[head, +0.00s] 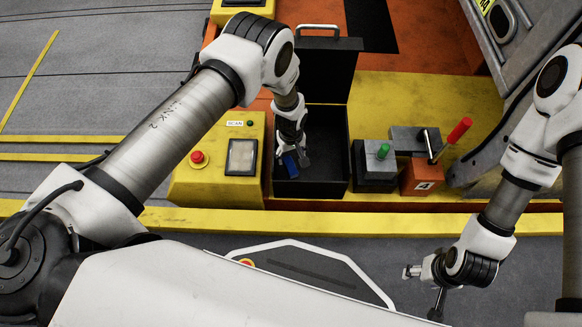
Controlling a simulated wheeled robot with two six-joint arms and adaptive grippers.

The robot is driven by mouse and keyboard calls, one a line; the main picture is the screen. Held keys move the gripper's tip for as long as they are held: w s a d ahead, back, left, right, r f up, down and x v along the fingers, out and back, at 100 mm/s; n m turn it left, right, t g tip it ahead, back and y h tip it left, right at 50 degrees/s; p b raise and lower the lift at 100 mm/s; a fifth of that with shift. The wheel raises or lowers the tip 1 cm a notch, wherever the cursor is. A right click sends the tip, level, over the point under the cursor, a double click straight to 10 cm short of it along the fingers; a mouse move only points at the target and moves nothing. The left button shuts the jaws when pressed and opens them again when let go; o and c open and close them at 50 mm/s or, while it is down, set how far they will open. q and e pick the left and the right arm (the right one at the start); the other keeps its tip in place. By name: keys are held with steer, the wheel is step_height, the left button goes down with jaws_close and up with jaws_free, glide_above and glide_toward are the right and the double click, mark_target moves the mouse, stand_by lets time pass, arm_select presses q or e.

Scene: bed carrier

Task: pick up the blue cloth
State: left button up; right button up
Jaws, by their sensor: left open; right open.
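A small blue cloth (290,167) shows inside an open black box (325,186) in the middle of the head view. My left gripper (293,158) points down into the box, right at the cloth. Its fingers are open, and I cannot tell whether they touch the cloth. The gripper hides part of the cloth. My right gripper (422,292) is open and empty at the lower right, in front of the yellow edge and well away from the box.
The box lid (330,70) stands raised behind it. A yellow panel (217,170) with a red button and screen is left of the box. To the right are a grey block with a green knob (383,152) and a red-handled lever (458,131).

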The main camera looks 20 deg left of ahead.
mark_target(291, 167)
arm_select(q)
steer(key=f+b, duration=0.1)
steer(key=f, duration=0.1)
steer(key=f+b, duration=0.1)
steer(key=f, duration=0.1)
steer(key=f+b, duration=0.1)
steer(key=f, duration=0.1)
steer(key=shift+s+d+f, duration=0.1)
steer(key=shift+s+f, duration=0.05)
steer(key=shift+s, duration=0.2)
steer(key=c, duration=1)
steer(key=shift+c, duration=0.2)
steer(key=shift+r, duration=0.3)
step_height(291, 167, up, 18)
steer(key=p, duration=0.8)
steer(key=shift+f, duration=0.1)
